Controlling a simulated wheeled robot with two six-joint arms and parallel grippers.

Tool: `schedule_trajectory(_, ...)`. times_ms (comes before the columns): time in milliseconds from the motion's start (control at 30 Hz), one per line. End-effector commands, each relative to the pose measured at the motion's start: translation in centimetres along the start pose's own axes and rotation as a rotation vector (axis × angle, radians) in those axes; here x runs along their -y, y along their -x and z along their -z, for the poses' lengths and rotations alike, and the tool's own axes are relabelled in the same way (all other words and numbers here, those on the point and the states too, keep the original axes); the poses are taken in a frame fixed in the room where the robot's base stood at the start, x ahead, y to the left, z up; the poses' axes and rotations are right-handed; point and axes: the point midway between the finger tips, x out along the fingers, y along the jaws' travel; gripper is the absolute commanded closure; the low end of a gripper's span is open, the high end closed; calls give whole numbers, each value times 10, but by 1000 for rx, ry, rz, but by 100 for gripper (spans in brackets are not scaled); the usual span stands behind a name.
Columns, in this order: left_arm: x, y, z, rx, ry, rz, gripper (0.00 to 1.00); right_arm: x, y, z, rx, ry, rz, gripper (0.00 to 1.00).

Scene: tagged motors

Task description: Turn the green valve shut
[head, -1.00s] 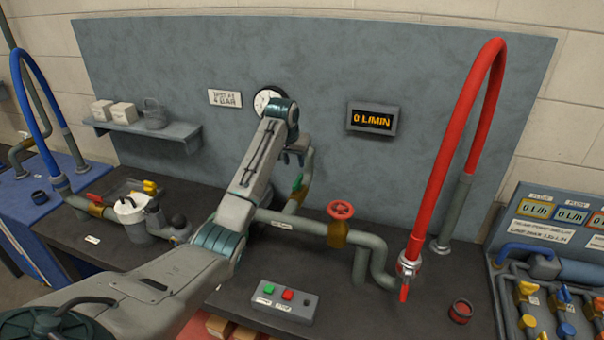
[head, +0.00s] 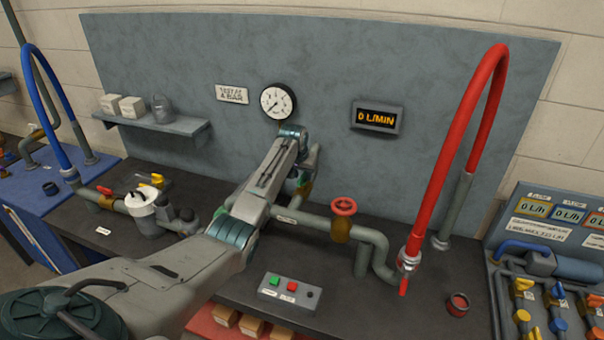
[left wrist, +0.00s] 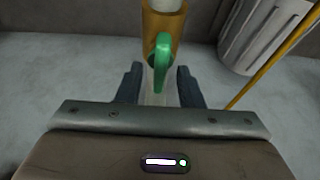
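The green valve (head: 303,181) is mostly hidden behind my left arm in the head view, on the pipe at the back of the bench. In the left wrist view its green lever (left wrist: 162,62) hangs from the brass-coloured valve body (left wrist: 164,32) and points down the picture. My left gripper (left wrist: 160,80) has its two dark fingers apart, one on each side of the lever. Gaps show between the lever and both fingers. In the head view the fingers are largely hidden by the arm. My right gripper is not in view.
A red handwheel (head: 343,206) on a brass valve and a red hose (head: 453,160) stand to the right. A button box (head: 289,291) sits at the front. The gauge (head: 278,101) is above, and the display (head: 377,118) reads 0 L/MIN.

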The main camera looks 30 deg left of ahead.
Motion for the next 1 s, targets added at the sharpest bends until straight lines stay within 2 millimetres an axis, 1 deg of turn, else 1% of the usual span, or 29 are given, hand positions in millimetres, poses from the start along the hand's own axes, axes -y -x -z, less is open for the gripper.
schedule_trajectory(33,0,0,0,0,0,0,76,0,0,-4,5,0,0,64)
schedule_trajectory(100,0,0,0,0,0,0,89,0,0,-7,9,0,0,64)
schedule_trajectory(167,0,0,0,0,0,0,100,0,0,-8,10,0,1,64)
schedule_trajectory(367,0,0,0,0,3,1,100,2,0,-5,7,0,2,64)
schedule_trajectory(567,0,0,0,1,42,17,100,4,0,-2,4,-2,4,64)
schedule_trajectory(767,-2,0,0,2,148,62,100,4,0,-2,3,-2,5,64)
schedule_trajectory(1000,-3,0,0,1,346,143,100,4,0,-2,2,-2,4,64)
